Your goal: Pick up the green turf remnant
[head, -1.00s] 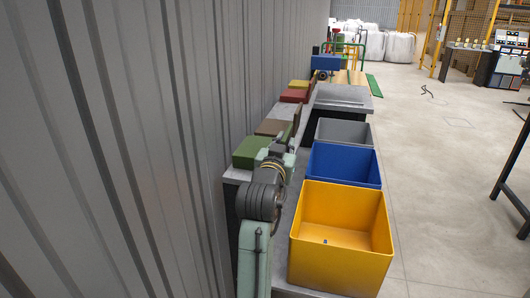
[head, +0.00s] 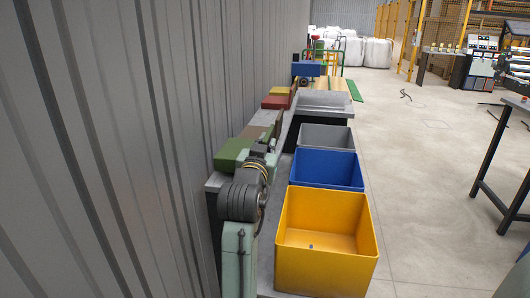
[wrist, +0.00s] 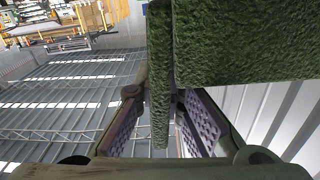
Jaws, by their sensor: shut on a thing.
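The green turf remnant (head: 231,154) shows in the head view as a green block at the near end of a row of coloured blocks, along the corrugated wall. My gripper (head: 265,150) is at its right side, with its fingertips too small to make out there. In the wrist view, a thin upright strip of green turf (wrist: 160,75) is between the fingers of my gripper (wrist: 167,118), which is shut on it. A broad turf face (wrist: 245,45) fills the upper right; I cannot tell whether strip and broad piece are joined behind the dark gap.
A yellow bin (head: 325,277), a blue bin (head: 326,170) and a grey bin (head: 326,137) stand in a line right of my arm. Red (head: 275,102) and yellow (head: 281,91) blocks lie farther along the wall. The floor (head: 410,190) at right is mostly clear.

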